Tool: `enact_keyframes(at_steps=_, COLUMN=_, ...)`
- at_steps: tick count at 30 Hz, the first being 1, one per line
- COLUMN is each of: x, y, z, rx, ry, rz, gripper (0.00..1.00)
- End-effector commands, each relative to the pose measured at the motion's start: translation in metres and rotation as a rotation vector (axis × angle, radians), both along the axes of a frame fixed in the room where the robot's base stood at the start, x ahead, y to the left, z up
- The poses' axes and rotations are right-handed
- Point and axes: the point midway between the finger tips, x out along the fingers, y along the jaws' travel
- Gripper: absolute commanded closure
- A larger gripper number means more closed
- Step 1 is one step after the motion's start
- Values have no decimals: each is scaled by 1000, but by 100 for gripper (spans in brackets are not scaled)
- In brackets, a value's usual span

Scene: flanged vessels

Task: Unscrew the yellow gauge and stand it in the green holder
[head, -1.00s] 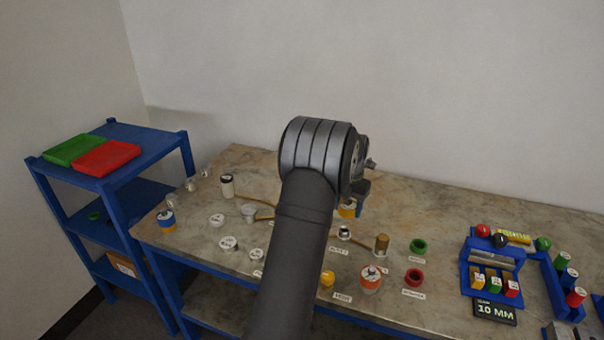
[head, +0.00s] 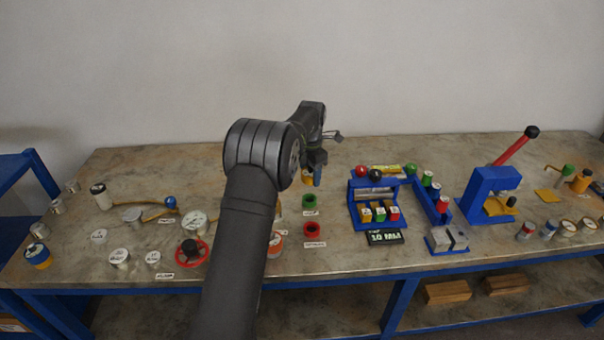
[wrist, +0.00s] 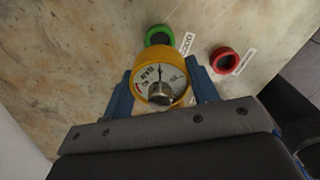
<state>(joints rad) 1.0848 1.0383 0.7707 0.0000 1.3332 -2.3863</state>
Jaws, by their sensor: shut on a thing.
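The yellow gauge (wrist: 160,82) is between the blue fingers of my gripper (wrist: 160,98) in the wrist view, its white dial facing the camera. In the head view my gripper (head: 314,178) holds it above the bench, and only a bit of the yellow gauge (head: 307,178) shows beside the finger. My gripper is shut on it. The green holder (head: 309,201) is a ring on the bench, just below and in front of the gripper. In the wrist view the green holder (wrist: 160,34) lies beyond the gauge, partly hidden by it.
A red holder (head: 311,229) stands in front of the green one; it also shows in the wrist view (wrist: 223,60). A blue rack (head: 361,217) with coloured blocks stands close to the right. Flanged vessels and a red handwheel (head: 191,251) are on the left. My arm hides part of the bench.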

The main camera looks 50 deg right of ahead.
Motion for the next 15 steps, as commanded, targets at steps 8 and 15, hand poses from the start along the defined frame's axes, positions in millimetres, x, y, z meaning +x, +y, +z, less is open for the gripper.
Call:
enact_keyframes(at_steps=8, x=0, y=0, z=-2, rx=0, ry=0, rz=1, gripper=74)
enact_keyframes(at_steps=15, x=1, y=0, z=-18, rx=0, ry=0, rz=1, gripper=74)
